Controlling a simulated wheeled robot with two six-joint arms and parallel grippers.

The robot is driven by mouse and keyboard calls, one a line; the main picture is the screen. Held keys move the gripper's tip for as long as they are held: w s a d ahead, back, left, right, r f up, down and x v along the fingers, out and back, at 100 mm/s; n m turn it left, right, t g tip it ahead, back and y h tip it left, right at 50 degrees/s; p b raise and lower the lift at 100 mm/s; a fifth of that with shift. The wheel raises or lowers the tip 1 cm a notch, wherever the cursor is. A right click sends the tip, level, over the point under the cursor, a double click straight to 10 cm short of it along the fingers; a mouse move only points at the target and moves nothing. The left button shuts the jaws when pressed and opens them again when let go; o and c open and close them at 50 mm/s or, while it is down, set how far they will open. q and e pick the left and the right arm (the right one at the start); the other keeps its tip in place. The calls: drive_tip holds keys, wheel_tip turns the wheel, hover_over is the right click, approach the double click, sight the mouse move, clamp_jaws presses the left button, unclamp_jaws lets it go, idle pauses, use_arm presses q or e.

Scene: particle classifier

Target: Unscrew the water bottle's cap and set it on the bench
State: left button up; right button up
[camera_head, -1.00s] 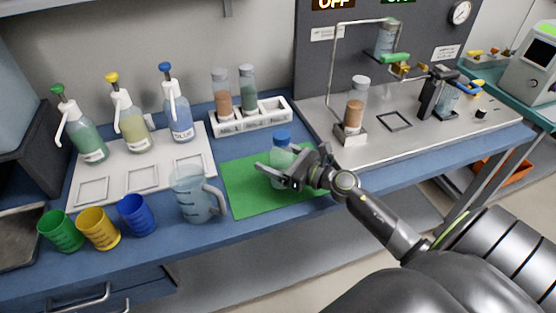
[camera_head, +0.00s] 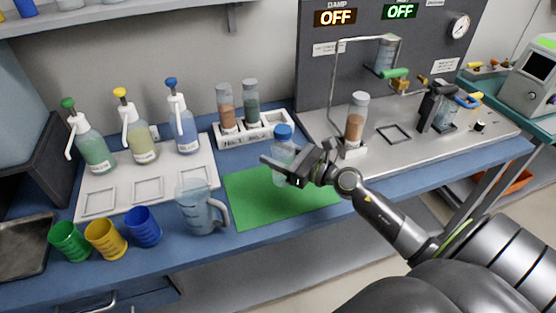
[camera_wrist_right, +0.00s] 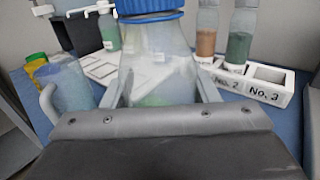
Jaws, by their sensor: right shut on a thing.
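The water bottle (camera_head: 282,150) is clear with pale contents and has a blue cap (camera_head: 283,131) on its top. It is upright over the green mat (camera_head: 260,207) and appears held a little above it. My right gripper (camera_head: 281,167) is shut on the bottle's body, below the cap. In the right wrist view the bottle (camera_wrist_right: 155,55) stands between the two fingers, with the blue cap (camera_wrist_right: 150,16) cut off by the top edge. My left gripper is not in view. The bottle's lower part is partly hidden by the gripper.
A measuring jug (camera_head: 200,213) stands left of the mat, beside three coloured cups (camera_head: 105,238). Pump bottles stand on a white board (camera_head: 147,203). A white rack (camera_head: 252,131) holds two sample bottles behind. A metal apparatus tray (camera_head: 420,147) is at right. The mat's front is clear.

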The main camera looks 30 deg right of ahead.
sight(278, 143)
drive_tip(key=shift+r+p, duration=0.6)
drive_tip(key=shift+r, duration=1.25)
drive_tip(key=o, duration=0.5)
drive_tip(key=c, duration=0.9)
drive_tip(key=s+a+r+y, duration=0.1)
drive_tip(key=s+a, duration=1)
drive_tip(key=s, duration=0.1)
drive_tip(key=shift+s+a+r+n+g, duration=0.15)
drive_tip(key=shift+a+r+n+g, duration=0.15)
drive_tip(key=shift+a+r+n, duration=0.1)
